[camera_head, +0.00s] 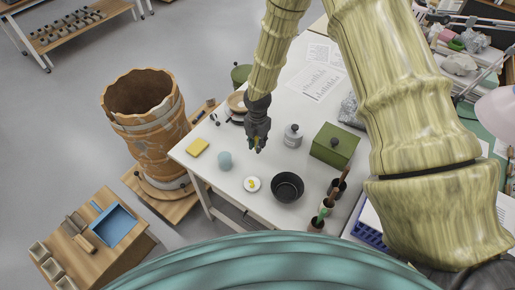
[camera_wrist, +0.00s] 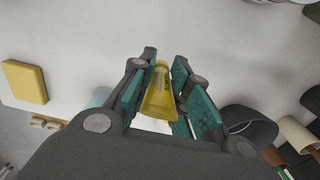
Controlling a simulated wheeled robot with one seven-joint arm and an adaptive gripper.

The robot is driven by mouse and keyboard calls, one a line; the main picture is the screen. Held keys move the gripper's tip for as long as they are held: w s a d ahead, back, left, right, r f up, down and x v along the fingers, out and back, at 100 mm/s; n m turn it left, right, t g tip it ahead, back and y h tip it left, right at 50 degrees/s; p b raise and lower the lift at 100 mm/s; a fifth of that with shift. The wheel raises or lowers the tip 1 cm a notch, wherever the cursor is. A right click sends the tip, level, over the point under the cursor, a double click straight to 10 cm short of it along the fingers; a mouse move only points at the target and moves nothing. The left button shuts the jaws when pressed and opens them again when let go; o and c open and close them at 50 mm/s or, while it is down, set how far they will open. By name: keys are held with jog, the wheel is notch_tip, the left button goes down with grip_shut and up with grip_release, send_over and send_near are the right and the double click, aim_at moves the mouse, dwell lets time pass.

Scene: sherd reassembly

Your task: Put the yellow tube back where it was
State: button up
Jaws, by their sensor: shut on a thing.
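The yellow tube (camera_wrist: 160,92) is between the two fingers of my gripper (camera_wrist: 158,95) in the wrist view. My gripper is shut on it, with the tube's wide end toward the camera. In the head view my gripper (camera_head: 257,143) hangs above the white table, and only a small yellow part of the tube shows at its tips. The tube appears held above the table top, apart from other things.
Papers lie at the back.

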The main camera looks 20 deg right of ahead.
jog(key=shift+f+p, duration=0.6)
jog(key=shift+f, duration=1.35)
jog(key=shift+f, duration=0.15)
jog(key=o, duration=0.8)
jog(key=shift+o, duration=0.2)
jog(key=shift+r, duration=0.2)
jog(key=shift+r+b, duration=1.95)
jog(key=shift+r, duration=4)
